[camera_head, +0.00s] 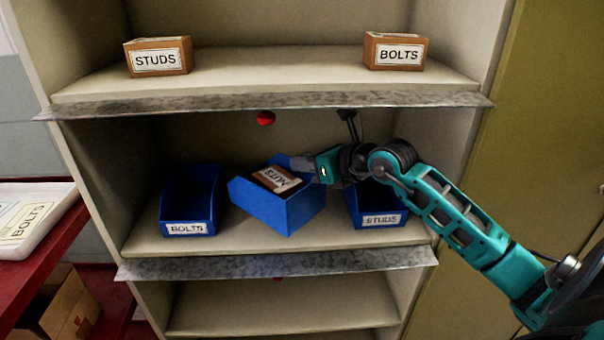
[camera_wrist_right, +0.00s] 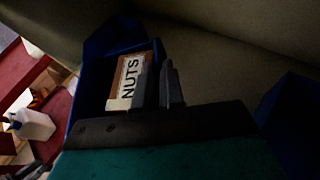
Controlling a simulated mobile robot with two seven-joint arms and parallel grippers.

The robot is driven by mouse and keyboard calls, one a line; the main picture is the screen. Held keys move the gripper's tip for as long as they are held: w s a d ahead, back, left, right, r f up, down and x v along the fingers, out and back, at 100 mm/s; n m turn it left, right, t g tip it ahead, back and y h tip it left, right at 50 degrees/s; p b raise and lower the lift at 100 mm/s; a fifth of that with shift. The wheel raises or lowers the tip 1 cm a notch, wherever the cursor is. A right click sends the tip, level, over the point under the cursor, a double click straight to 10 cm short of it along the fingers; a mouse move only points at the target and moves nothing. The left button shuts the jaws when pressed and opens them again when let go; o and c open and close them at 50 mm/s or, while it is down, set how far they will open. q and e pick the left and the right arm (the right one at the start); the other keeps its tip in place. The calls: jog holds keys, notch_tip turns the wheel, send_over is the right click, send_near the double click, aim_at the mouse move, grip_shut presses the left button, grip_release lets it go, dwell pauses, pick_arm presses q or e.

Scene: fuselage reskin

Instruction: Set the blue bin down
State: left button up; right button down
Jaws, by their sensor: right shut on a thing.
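The middle blue bin (camera_head: 275,213) is in the middle bay of the shelf unit, turned and tilted relative to the bins beside it. A brown box (camera_head: 274,178) with a white NUTS label lies in it; this box also shows in the right wrist view (camera_wrist_right: 128,80). My right gripper (camera_head: 300,163) reaches in from the right and is shut on the bin's rim at its back right. In the wrist view its fingers (camera_wrist_right: 160,88) stand beside the box. I cannot tell whether the bin's underside touches the shelf (camera_head: 240,244). My left gripper is not in view.
A blue BOLTS bin (camera_head: 189,203) stands to the left and a blue STUDS bin (camera_head: 377,212), partly behind my arm, to the right. The upper shelf (camera_head: 260,78) with its metal front edge is above. STUDS (camera_head: 157,57) and BOLTS (camera_head: 395,52) boxes stand on it.

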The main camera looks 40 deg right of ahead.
jog(key=w+d, duration=0.4)
jog(key=w, duration=0.2)
jog(key=f, duration=0.2)
jog(key=f+b, duration=0.1)
jog(key=f, duration=0.3)
jog(key=shift+s+a+f, duration=0.1)
jog(key=shift+s+a, duration=0.05)
jog(key=shift+a, duration=0.15)
jog(key=shift+d+f+b, duration=0.1)
jog(key=shift+f+b, duration=0.2)
jog(key=shift+b, duration=0.05)
jog(key=c, duration=1.7)
grip_release()
jog(key=shift+f, duration=0.15)
jog(key=o, duration=0.4)
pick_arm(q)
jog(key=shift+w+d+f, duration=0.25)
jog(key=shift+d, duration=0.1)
pick_arm(e)
jog(key=shift+o, duration=0.3)
